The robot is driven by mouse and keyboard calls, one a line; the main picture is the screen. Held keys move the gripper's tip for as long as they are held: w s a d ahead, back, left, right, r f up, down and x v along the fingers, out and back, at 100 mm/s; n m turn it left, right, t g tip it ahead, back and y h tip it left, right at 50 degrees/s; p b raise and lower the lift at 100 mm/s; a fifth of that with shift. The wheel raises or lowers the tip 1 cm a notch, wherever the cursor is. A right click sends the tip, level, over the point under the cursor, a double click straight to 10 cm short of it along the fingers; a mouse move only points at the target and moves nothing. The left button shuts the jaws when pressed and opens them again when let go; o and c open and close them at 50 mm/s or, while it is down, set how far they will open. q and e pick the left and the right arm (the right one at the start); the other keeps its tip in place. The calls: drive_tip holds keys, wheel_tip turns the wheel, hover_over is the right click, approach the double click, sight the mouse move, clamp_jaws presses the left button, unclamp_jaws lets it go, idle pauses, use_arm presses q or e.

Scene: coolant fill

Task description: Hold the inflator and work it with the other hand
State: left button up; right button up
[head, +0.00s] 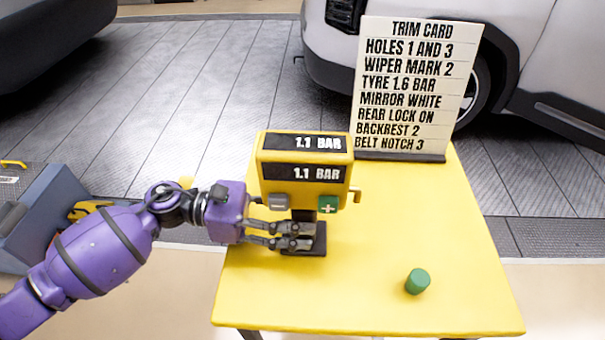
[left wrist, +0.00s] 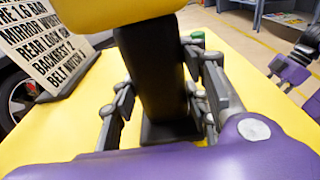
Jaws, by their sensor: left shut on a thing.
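The inflator (head: 305,157) stands upright on the yellow table, a yellow box on a black post and foot. Its two dark displays both read 1.1 BAR. Below them are a grey minus button (head: 278,202) and a green plus button (head: 327,204). My left gripper (head: 305,236) comes in from the left and is shut on the black post below the box. In the left wrist view its fingers lie on both sides of the post (left wrist: 150,75).
A trim card (head: 415,85) stands at the table's back and lists TYRE 1.6 BAR. A green cylinder (head: 418,281) sits on the front right of the yellow table (head: 370,295). A grey bin (head: 40,220) is at far left. Cars stand behind. The table's right side is mostly clear.

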idle(0.4)
clamp_jaws()
idle(1.3)
